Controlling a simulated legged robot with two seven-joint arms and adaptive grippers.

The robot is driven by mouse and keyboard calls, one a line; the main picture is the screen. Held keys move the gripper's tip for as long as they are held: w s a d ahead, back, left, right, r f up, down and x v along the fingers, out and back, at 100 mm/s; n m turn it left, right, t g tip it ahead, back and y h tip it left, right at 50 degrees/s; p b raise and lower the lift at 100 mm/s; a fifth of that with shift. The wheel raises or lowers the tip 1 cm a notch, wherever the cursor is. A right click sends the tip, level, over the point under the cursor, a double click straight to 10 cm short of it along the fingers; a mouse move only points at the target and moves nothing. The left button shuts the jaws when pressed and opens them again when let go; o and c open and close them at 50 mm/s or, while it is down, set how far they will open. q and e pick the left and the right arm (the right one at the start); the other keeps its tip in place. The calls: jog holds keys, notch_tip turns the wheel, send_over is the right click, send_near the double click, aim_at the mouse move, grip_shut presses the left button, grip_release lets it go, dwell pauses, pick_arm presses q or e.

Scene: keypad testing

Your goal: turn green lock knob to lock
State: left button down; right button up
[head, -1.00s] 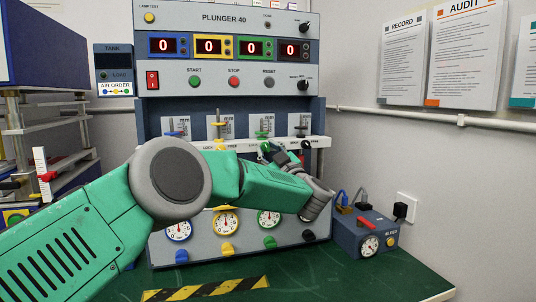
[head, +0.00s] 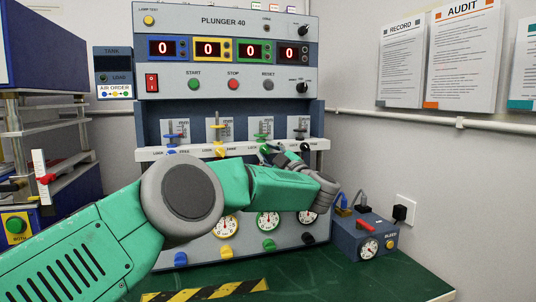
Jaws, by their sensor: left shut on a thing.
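The Plunger 40 machine (head: 225,20) stands at the back of the bench. Its white shelf strip carries coloured lock knobs below the plungers. The green lock knob (head: 264,148) is under the green plunger (head: 263,136) and is partly hidden by my gripper. My left gripper (head: 272,152) reaches in from the right side of the knob, its wrist bent back toward the panel, and is shut on the green lock knob. The knob's exact angle is too small and covered to read. My right gripper is not in view.
The yellow plunger (head: 217,126) stands just left of the green one. Dials (head: 268,222) and coloured knobs are below my forearm. A blue bleed box (head: 364,236) with cables sits at the right.

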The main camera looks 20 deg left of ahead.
pick_arm(q)
jog(key=shift+d+f, duration=0.15)
jog(key=shift+f, duration=0.15)
jog(key=c, duration=1.3)
grip_release()
jog(key=shift+w+r, duration=0.1)
jog(key=shift+r, duration=0.1)
jog(key=v, duration=1.2)
